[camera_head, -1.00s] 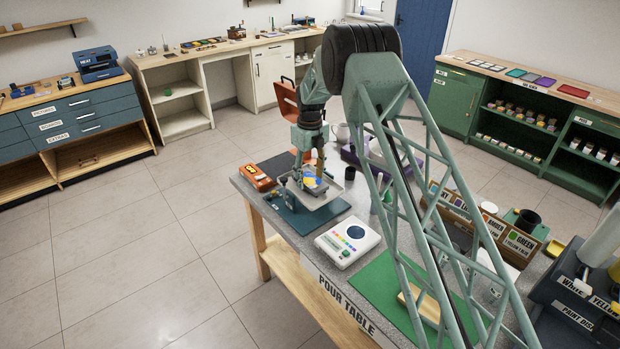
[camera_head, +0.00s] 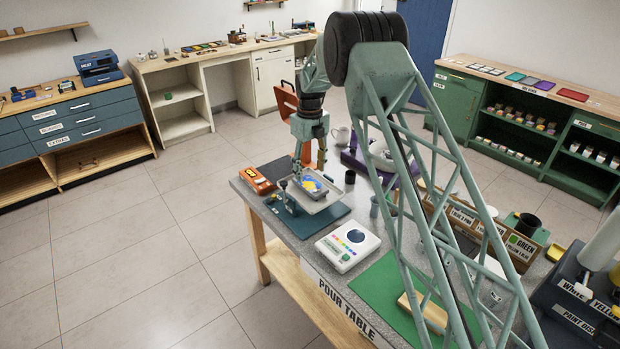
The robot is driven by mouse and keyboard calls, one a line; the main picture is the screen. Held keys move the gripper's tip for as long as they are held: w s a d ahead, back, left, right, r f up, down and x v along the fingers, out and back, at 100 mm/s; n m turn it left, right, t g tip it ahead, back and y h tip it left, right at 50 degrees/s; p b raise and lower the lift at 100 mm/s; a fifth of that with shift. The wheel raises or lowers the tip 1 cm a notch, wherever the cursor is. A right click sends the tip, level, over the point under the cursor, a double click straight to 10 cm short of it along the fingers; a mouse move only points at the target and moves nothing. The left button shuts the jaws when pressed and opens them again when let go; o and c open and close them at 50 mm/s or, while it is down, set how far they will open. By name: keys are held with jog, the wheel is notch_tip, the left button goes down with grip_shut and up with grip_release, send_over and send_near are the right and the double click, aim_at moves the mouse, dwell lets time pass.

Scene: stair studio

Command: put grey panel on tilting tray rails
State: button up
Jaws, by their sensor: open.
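The tilting tray (camera_head: 331,201), a shallow light-grey tray, stands on a dark teal base (camera_head: 300,222) at the left end of the pour table. A small panel with blue and yellow paint (camera_head: 312,185) lies in the tray. It looks like the grey panel, but its bare surface is too small to make out. I cannot tell whether it rests on the rails, which are not distinct. My gripper (camera_head: 309,167) is open and points down, just above and behind the panel. It appears empty and clear of the panel; its fingers overlap the tray's far edge in the picture.
An orange device (camera_head: 257,180) sits left of the tray. A white device with coloured buttons (camera_head: 348,243) stands in front. A purple tray (camera_head: 379,165) and a grey cup (camera_head: 380,205) are to the right. My lattice arm hides part of the table.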

aim_at(310, 183)
notch_tip(310, 183, up, 7)
dwell(0.4)
dwell(0.9)
